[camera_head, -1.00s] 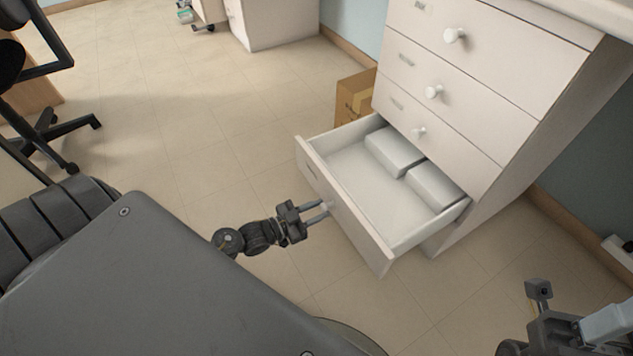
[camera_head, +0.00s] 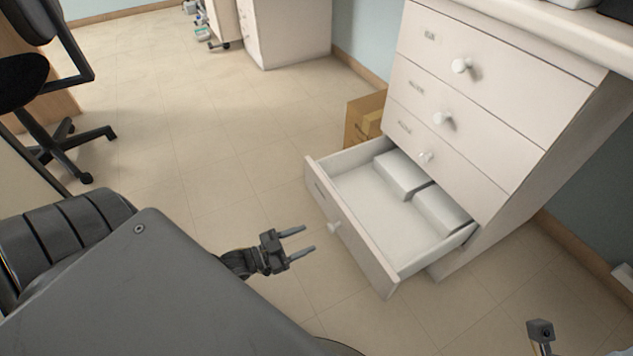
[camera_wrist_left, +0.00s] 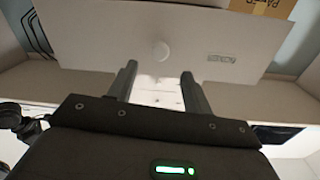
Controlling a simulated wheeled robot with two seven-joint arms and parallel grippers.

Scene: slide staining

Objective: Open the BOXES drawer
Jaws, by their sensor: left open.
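The bottom drawer (camera_head: 345,228) of the white cabinet stands pulled out, with two white boxes (camera_head: 401,175) (camera_head: 439,209) inside at its back. Its round white knob (camera_head: 334,227) is on the front panel; the knob also shows in the left wrist view (camera_wrist_left: 160,51). The drawer's label is too small to read. My left gripper (camera_head: 304,240) is open and empty, a little to the left of the knob and apart from it. In the left wrist view its two fingers (camera_wrist_left: 157,84) point toward the drawer front. Part of my right arm (camera_head: 541,332) shows at the lower right; its fingertips cannot be made out.
The upper drawers (camera_head: 440,118) of the cabinet are shut. A cardboard box (camera_head: 365,118) stands on the floor behind the open drawer. An office chair (camera_head: 50,140) is at the left. The tiled floor (camera_head: 210,130) between is clear.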

